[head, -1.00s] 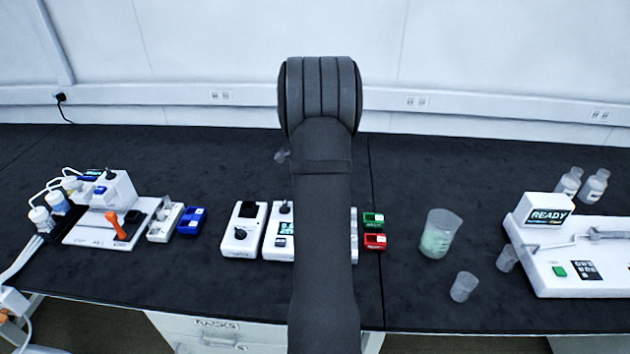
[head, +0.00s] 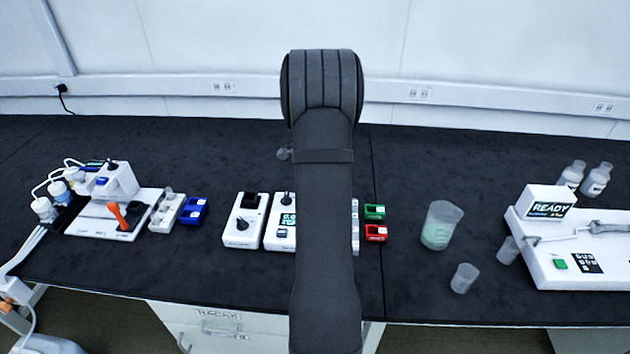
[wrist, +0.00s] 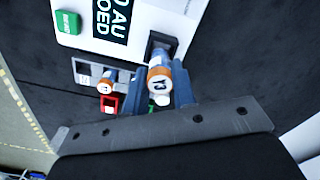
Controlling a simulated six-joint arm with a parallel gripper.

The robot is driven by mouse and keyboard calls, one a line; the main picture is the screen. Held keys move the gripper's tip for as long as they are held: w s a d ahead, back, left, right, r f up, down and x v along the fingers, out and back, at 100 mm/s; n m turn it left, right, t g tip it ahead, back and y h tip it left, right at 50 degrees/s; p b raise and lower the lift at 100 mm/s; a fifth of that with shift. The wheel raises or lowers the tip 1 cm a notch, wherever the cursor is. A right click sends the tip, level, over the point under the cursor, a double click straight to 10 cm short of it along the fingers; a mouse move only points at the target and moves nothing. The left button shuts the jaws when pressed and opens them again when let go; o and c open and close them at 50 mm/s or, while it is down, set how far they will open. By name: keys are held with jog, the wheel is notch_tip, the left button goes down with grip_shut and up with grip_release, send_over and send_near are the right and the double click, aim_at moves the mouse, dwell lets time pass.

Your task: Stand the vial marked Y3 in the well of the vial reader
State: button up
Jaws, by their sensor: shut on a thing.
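The vial marked Y3 (wrist: 158,84), with an orange band and a white top, is between the two blue-grey fingers of my gripper (wrist: 161,73) in the wrist view. My gripper is shut on it. Its lower end points at the dark square well (wrist: 160,43) of the white vial reader (wrist: 145,12), which has a green button and a black display. The vial overlaps the well in the picture; I cannot tell whether its base is inside or just above. In the head view my arm hides the gripper and the vial.
A grey rack (wrist: 88,72) holding another orange-banded vial (wrist: 106,84) is beside the reader, near a red block (wrist: 109,104). In the head view a green block (head: 374,212), a beaker (head: 441,226) and small cups stand right of my arm. White instruments stand left.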

jog(key=shift+f, duration=1.35)
jog(key=o, duration=1)
jog(key=shift+o, duration=0.2)
jog(key=shift+r, duration=4)
jog(key=shift+f, duration=0.15)
jog(key=shift+f, duration=3.9)
jog(key=shift+r, duration=0.15)
